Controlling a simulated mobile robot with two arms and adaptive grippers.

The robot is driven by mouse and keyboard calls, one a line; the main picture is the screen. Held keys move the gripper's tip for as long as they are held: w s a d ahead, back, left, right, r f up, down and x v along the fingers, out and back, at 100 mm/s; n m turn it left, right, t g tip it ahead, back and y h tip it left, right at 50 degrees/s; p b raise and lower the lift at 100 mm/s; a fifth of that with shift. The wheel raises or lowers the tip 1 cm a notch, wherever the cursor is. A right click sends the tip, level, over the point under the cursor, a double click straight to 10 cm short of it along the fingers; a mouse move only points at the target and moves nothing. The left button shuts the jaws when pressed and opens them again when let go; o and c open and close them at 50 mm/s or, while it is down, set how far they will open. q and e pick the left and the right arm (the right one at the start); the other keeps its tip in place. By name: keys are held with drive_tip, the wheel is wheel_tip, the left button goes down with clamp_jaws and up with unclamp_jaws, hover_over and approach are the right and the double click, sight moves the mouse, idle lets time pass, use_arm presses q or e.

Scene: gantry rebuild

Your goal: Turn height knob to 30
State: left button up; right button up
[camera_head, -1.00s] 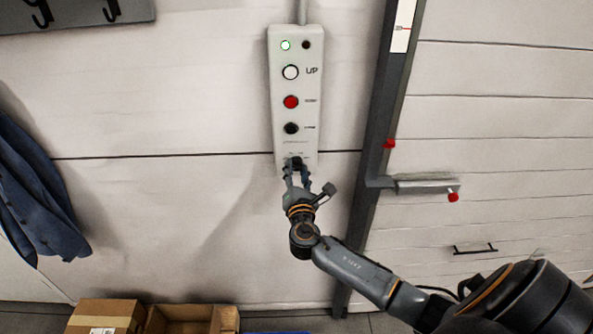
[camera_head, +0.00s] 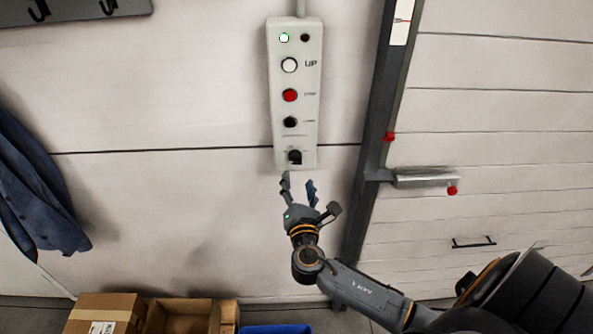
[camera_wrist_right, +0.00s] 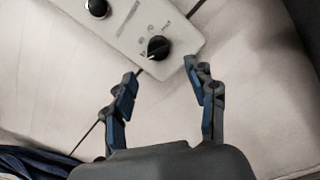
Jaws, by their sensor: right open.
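The height knob (camera_head: 294,157) is a black rotary knob at the bottom of a white control panel (camera_head: 273,100) on the wall. It also shows in the right wrist view (camera_wrist_right: 158,48), with small markings around it that are too small to read surely. My right gripper (camera_head: 298,180) is open and empty, just below the knob and apart from it. In the right wrist view its two fingers (camera_wrist_right: 164,88) are spread wide, with the knob beyond and between them. My left gripper is not in view.
Above the knob are a black button (camera_head: 290,122), a red button (camera_head: 290,95) and a white UP button (camera_head: 289,65). A dark post (camera_head: 375,130) with a bracket (camera_head: 425,178) stands to the right.

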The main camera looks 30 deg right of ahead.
drive_tip(key=v, duration=0.4)
drive_tip(key=shift+s+a, duration=0.2)
drive_tip(key=shift+s, duration=0.15)
drive_tip(key=shift+f, duration=0.1)
drive_tip(key=s+f+m+g+y+b, duration=0.2)
drive_tip(key=s+f+g, duration=0.15)
drive_tip(key=f, duration=0.95)
drive_tip(key=s+f+m+g+y+b, duration=0.1)
drive_tip(key=s+f+m+g, duration=0.2)
drive_tip(key=f, duration=1)
drive_tip(key=s+f+m+g+y+b, duration=0.2)
drive_tip(key=s+f, duration=0.3)
drive_tip(key=f, duration=0.8)
drive_tip(key=s+a+f+m+g+y+b, duration=0.2)
drive_tip(key=s+f+m, duration=0.5)
drive_tip(key=s+f, duration=0.5)
drive_tip(key=s+a+f+m+g+y+b, duration=0.2)
drive_tip(key=s+a+f+m, duration=0.4)
drive_tip(key=s+f, duration=0.5)
drive_tip(key=s+m+g+b, duration=0.1)
drive_tip(key=s+g, duration=0.1)
drive_tip(key=s, duration=0.5)
drive_tip(key=shift+s+f, duration=0.2)
drive_tip(key=shift+f, duration=0.2)
